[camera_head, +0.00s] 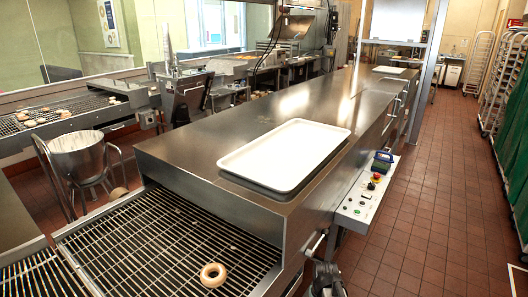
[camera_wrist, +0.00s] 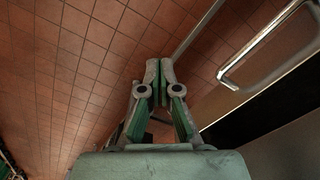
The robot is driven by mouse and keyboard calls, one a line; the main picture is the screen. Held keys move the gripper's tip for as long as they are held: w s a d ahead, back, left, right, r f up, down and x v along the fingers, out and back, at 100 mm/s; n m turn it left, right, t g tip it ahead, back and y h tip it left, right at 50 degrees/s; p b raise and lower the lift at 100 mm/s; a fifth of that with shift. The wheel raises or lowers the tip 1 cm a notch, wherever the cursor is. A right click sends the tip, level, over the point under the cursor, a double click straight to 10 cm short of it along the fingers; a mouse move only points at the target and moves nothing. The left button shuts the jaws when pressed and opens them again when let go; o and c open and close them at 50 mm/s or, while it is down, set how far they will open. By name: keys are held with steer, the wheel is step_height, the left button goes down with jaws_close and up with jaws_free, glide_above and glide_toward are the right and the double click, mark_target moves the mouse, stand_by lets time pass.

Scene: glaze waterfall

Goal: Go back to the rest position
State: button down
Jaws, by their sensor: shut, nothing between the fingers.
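My gripper (camera_wrist: 159,78) shows in the wrist view with its two fingertips together and nothing between them. It hangs over the red tiled floor, beside a metal bar handle. In the head view my gripper (camera_head: 327,280) is only partly seen at the bottom edge, right of the conveyor's metal side. A ring-shaped doughnut (camera_head: 213,275) lies on the wire conveyor (camera_head: 140,245), apart from my gripper. A white tray (camera_head: 285,155) lies on the long steel hood.
The steel hood (camera_head: 230,120) has a control panel (camera_head: 362,195) on its right side. A bar handle (camera_wrist: 270,50) is close to the gripper. The tiled floor (camera_head: 430,220) is clear to the right; racks (camera_head: 510,110) stand beyond. A steel bowl (camera_head: 78,155) is at left.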

steer(key=s+f+g, duration=0.2)
steer(key=s+f, duration=0.4)
steer(key=s, duration=0.5)
steer(key=s+a+f+g, duration=0.1)
steer(key=s+f, duration=0.5)
steer(key=s, duration=0.6)
steer(key=s+f+g, duration=0.3)
steer(key=s+f, duration=0.3)
steer(key=s, duration=0.6)
steer(key=shift+s+a+f+g, duration=0.25)
steer(key=shift+a+f+g, duration=0.1)
steer(key=shift+g, duration=0.05)
